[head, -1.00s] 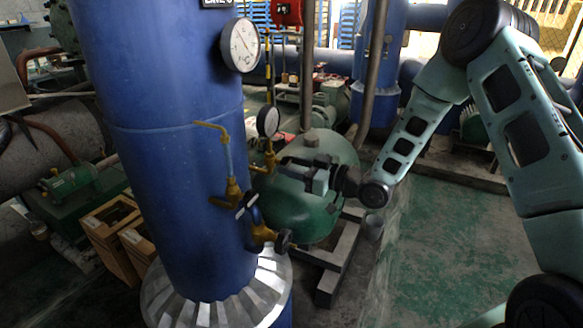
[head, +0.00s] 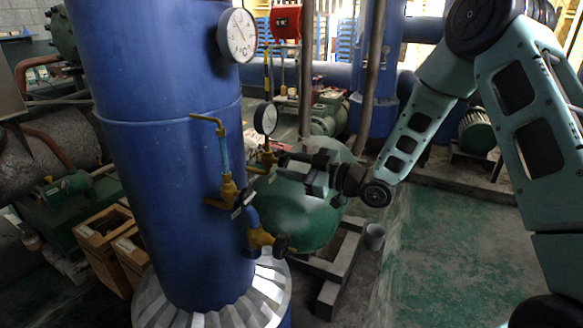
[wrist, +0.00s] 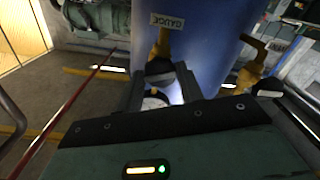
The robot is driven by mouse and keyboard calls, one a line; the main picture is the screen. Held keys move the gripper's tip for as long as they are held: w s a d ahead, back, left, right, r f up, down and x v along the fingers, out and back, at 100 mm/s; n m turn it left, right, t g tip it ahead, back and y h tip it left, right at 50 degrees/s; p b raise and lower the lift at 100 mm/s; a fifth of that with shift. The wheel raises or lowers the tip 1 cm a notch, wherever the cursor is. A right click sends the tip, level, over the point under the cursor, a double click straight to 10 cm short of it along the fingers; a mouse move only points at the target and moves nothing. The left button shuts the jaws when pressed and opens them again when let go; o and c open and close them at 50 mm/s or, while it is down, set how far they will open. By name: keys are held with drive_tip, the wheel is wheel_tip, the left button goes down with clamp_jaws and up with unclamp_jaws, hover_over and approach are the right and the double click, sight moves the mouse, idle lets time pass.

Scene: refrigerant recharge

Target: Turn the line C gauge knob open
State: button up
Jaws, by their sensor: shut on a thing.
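The big blue vertical pipe (head: 165,150) carries a small brass gauge valve (head: 266,158) with a round white gauge (head: 266,118) above it. My gripper (head: 287,160) reaches in from the right at this valve. In the wrist view a dark knob (wrist: 160,68) sits between the two fingers of my gripper (wrist: 162,88), below a brass stem and a tag reading GAUGE (wrist: 167,21). The fingers are shut on the knob and hide it in the head view. How far it is turned cannot be told.
A larger dial (head: 238,35) sits higher on the pipe. Brass valves (head: 228,190) and a lower valve with a dark knob (head: 280,245) are close below and left of my gripper. A green tank (head: 300,215) stands behind.

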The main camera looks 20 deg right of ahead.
drive_tip(key=shift+f+b, duration=0.2)
drive_tip(key=shift+b, duration=0.25)
drive_tip(key=shift+d+n+b, duration=0.1)
drive_tip(key=shift+n+b, duration=0.2)
drive_tip(key=shift+n, duration=0.1)
drive_tip(key=n+b, duration=0.2)
drive_tip(key=b, duration=0.2)
drive_tip(key=shift+f+n, duration=0.1)
drive_tip(key=shift+n, duration=0.2)
drive_tip(key=shift+n+b, duration=0.5)
